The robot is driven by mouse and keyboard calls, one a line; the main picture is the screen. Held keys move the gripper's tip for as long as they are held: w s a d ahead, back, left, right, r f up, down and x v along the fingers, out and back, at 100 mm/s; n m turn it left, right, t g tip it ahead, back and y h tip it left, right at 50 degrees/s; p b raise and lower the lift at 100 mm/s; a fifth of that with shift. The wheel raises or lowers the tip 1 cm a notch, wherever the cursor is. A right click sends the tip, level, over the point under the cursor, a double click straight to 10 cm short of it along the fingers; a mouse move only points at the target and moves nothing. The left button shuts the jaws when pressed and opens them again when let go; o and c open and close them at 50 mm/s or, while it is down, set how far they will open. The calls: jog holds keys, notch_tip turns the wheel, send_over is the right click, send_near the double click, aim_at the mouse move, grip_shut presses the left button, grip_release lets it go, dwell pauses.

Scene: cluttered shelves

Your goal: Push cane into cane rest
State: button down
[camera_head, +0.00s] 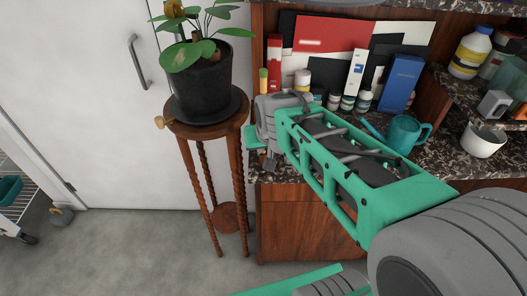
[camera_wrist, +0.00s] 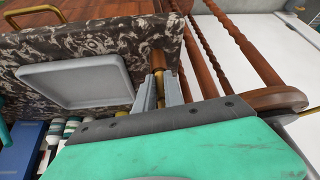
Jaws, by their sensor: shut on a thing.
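My gripper (camera_head: 269,160) is at the left end of the counter, just right of the plant stand. In the wrist view its two grey fingers (camera_wrist: 159,92) are shut on a narrow brass-and-brown piece (camera_wrist: 158,61), which appears to be part of the cane. The piece lies close beside the counter's edge; I cannot tell whether it touches. In the head view my gripper and arm hide the cane. I cannot make out a cane rest for certain in either view.
A wooden stand with twisted legs (camera_head: 203,180) holds a potted plant (camera_head: 203,85) close to my gripper. A grey tray (camera_wrist: 75,80) shows in the wrist view.

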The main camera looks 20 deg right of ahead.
jog(key=shift+f, duration=0.1)
jog(key=c, duration=1.4)
grip_release()
jog(key=shift+o, duration=0.2)
jog(key=v, duration=0.7)
jog(key=s+f+n+g+p, duration=0.1)
jog(key=s+f+g+p, duration=0.1)
jog(key=s, duration=0.8)
jog(key=shift+s+f+g+y+p, duration=0.3)
jog(key=shift+f+p, duration=0.25)
jog(key=shift+f, duration=0.65)
